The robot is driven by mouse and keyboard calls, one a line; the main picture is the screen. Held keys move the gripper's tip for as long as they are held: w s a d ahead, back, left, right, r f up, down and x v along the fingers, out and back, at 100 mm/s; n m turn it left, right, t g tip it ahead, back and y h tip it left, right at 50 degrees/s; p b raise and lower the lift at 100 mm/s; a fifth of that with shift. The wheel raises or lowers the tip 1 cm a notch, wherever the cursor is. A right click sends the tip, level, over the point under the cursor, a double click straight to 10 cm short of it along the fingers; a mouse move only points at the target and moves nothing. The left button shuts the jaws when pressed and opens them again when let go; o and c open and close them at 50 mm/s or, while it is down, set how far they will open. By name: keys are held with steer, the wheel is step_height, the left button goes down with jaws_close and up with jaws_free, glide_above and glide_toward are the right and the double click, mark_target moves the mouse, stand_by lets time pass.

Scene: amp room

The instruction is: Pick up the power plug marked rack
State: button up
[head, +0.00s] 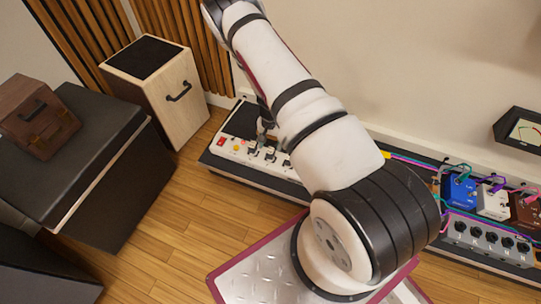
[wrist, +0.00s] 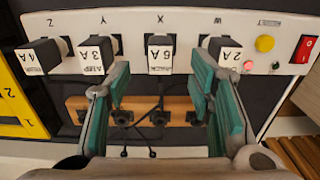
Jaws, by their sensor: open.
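A white power strip (wrist: 180,22) carries a row of black plugs with white labels, under the letters Z, Y, X and W. The plug under X (wrist: 160,50) has a label with 5A and a smaller word that looks like RACK, though it is hard to read. It sits in the strip between my open fingers. My gripper (wrist: 158,75) is empty; its left finger is near the plug marked AMP (wrist: 98,52), its right finger near the plug under W (wrist: 222,50). In the head view my gripper (head: 264,128) is over the strip (head: 232,151), whose right part my arm hides.
A red switch (wrist: 303,48) and a yellow button (wrist: 264,43) are at the strip's end. Dark cables and a wooden bar (wrist: 180,103) lie near the plugs. Pedals (head: 460,192) stand to the right; a wooden box (head: 160,90) stands at the left behind.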

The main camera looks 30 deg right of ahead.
mark_target(271, 151)
steer(key=shift+f+b, duration=1.35)
steer(key=shift+f, duration=1.45)
steer(key=shift+r, duration=0.1)
jaws_close()
